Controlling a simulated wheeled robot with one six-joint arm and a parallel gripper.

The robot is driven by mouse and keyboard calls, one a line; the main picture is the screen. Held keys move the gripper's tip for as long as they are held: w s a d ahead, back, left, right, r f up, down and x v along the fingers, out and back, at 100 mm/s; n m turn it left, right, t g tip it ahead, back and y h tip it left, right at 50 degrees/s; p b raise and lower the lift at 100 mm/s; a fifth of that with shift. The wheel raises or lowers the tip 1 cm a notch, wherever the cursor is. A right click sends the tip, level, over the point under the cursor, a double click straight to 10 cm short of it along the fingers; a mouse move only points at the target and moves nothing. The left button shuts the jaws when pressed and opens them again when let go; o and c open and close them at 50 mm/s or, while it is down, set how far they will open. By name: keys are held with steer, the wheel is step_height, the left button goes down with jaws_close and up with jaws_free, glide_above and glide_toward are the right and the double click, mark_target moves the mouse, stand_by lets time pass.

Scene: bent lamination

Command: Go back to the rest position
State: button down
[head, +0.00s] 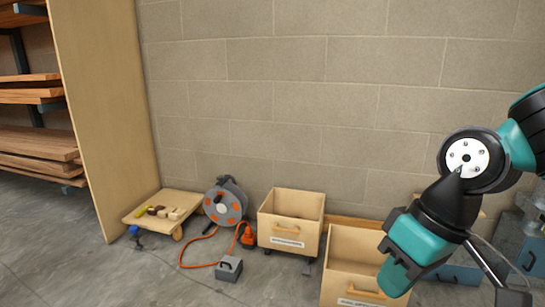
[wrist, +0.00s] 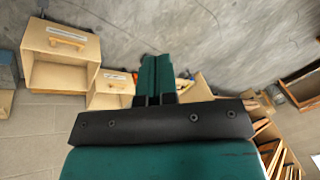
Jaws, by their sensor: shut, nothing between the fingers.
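My arm reaches in from the right side of the head view. My gripper (head: 394,279) shows there as a teal end pointing down, in front of the nearer wooden bin. In the wrist view my gripper (wrist: 156,72) shows as two teal fingers side by side, shut with nothing between them. They point at the concrete floor and touch nothing that I can see.
Two wooden bins, the farther (head: 286,236) and the nearer (head: 345,285), stand by the block wall (head: 300,100). Left of them are a cable reel (head: 225,204), a low wooden dolly (head: 143,213), a grey box (head: 229,268) and a plywood panel (head: 105,110). The front-left floor (head: 80,270) is clear.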

steer(key=s+a+r+n+p, duration=0.1)
steer(key=s+r+p, duration=0.3)
steer(key=s, duration=0.5)
step_height(320, 180, up, 38)
steer(key=p, duration=3.5)
steer(key=shift+w+a+f, duration=0.15)
steer(key=shift+w+f, duration=0.1)
steer(key=shift+w, duration=0.2)
